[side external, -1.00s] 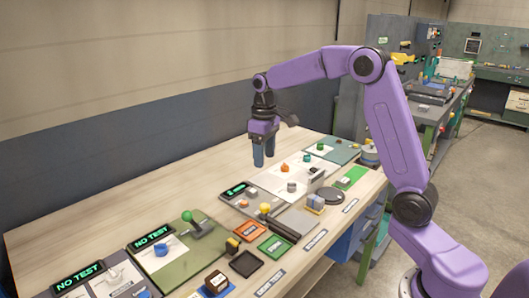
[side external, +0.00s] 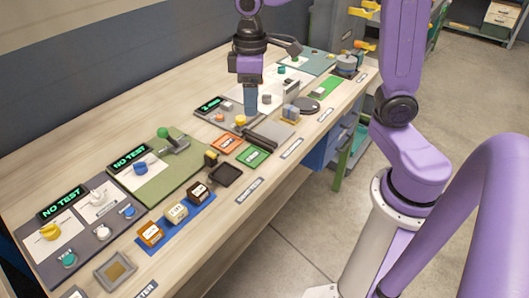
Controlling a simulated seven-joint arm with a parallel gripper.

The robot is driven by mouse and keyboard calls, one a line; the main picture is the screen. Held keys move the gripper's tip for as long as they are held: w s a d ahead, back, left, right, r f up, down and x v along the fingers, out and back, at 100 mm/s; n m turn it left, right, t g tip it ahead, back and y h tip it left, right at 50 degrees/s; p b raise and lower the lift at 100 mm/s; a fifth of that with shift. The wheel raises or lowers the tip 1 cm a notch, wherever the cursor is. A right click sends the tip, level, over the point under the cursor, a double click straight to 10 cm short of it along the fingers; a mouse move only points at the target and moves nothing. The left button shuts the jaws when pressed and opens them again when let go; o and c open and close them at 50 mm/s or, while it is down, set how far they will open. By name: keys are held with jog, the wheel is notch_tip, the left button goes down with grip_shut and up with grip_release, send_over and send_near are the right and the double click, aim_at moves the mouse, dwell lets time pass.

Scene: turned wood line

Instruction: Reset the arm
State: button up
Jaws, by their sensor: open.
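My gripper (side external: 251,112) hangs from my purple arm with its blue-grey fingers pointing down over the far half of the wooden bench. One finger largely covers the other in this view. The jaws are open and nothing shows between them. The fingertips appear just right of a small lit display (side external: 209,104) and behind a yellow knob (side external: 240,120). I cannot tell how high above the panel they are. My upper arm runs out of the top of the picture.
On the bench (side external: 110,130), a green-knobbed lever (side external: 163,132) stands on an olive panel (side external: 165,180). Nearer are a yellow knob (side external: 51,231), a blue tray (side external: 185,226) with small blocks, and a black tray (side external: 226,174). The bench's back left is clear.

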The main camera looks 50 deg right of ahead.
jog(key=s+f+n, duration=0.2)
jog(key=s, duration=0.8)
jog(key=s+d+f+n, duration=0.1)
jog(key=s+f+n, duration=0.1)
jog(key=s, duration=0.8)
jog(key=shift+s+n, duration=0.4)
jog(key=shift+n, duration=0.3)
jog(key=shift+r, duration=0.1)
dwell(0.4)
